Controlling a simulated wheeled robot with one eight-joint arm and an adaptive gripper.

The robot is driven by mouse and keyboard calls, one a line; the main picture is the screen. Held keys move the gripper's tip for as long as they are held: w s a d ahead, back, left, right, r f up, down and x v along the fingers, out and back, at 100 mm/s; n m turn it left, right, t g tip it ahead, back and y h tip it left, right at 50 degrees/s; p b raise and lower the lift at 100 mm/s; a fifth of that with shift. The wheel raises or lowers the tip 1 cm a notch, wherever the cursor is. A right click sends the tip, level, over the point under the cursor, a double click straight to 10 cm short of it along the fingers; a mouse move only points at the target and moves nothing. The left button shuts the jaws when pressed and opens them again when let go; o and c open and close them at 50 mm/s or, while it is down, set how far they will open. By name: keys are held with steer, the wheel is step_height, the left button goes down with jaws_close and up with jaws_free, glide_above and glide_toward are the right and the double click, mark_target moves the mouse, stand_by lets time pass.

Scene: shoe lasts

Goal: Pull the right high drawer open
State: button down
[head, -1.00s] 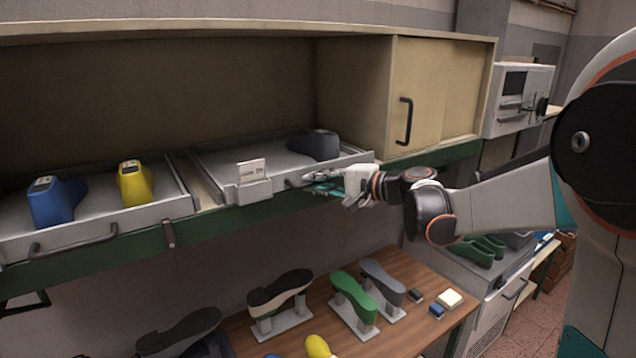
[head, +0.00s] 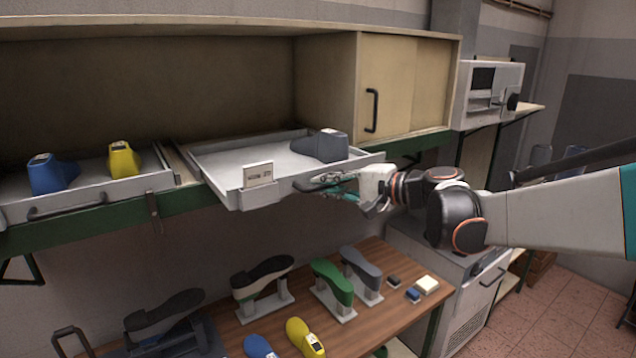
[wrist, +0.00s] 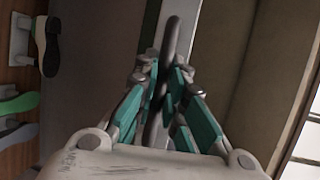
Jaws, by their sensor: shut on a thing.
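The right high drawer (head: 225,190) is a light grey tray, pulled partly out past the green shelf edge. A grey shoe last (head: 322,146) lies in its back right part, and a small label card (head: 258,174) stands at its front. My gripper (head: 325,182) is at the right part of the drawer front, with its fingers shut on the handle. In the wrist view, the teal fingers (wrist: 168,88) close around the dark drawer handle (wrist: 171,40); the exact contact is partly hidden by the fingers.
The left drawer (head: 90,196) holds a blue last (head: 52,175) and a yellow last (head: 123,160). Below, a wooden table (head: 300,308) carries several soles on stands. A cabinet with a sliding door (head: 395,90) stands above right. A grey cabinet (head: 465,300) stands at lower right.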

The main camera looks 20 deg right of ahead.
steer(key=shift+s+d, duration=0.25)
steer(key=shift+s, duration=0.7)
steer(key=c, duration=1.9)
jaws_free()
